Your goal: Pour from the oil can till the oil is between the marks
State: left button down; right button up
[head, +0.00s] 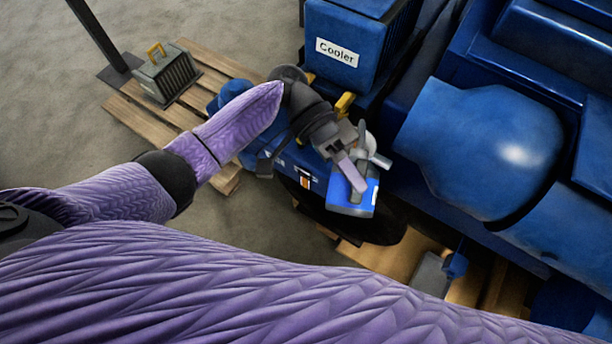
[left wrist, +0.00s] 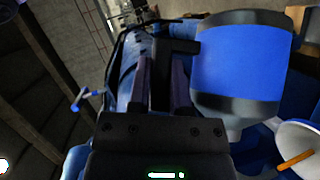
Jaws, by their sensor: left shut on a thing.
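The oil can is blue with dark grey bands in the left wrist view (left wrist: 238,65), and its blue and pale body shows in the head view (head: 350,205). My left gripper (head: 352,162) is shut on the can's dark handle (left wrist: 175,46), between its two fingers in the wrist view. The can is held out over the blue engine side, seemingly tilted. A small panel with an orange stripe (head: 305,182) sits on the blue engine part beside it; I cannot read marks or an oil level there. My right gripper is not in view.
Large blue engine housings (head: 480,140) fill the right. A wooden pallet (head: 135,125) carries a grey case with a yellow handle (head: 166,75). A white bowl-like part (left wrist: 302,138) with an orange strip shows in the wrist view.

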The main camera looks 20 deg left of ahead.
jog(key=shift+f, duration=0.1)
pick_arm(q)
jog(key=shift+w+r, duration=0.1)
jog(key=shift+w, duration=0.05)
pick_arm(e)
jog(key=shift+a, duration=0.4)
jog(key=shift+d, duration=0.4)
pick_arm(q)
jog(key=shift+w+r, duration=0.1)
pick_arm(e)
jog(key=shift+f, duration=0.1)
pick_arm(q)
jog(key=shift+w+r+g+b, duration=0.15)
jog(key=shift+g+b, duration=0.15)
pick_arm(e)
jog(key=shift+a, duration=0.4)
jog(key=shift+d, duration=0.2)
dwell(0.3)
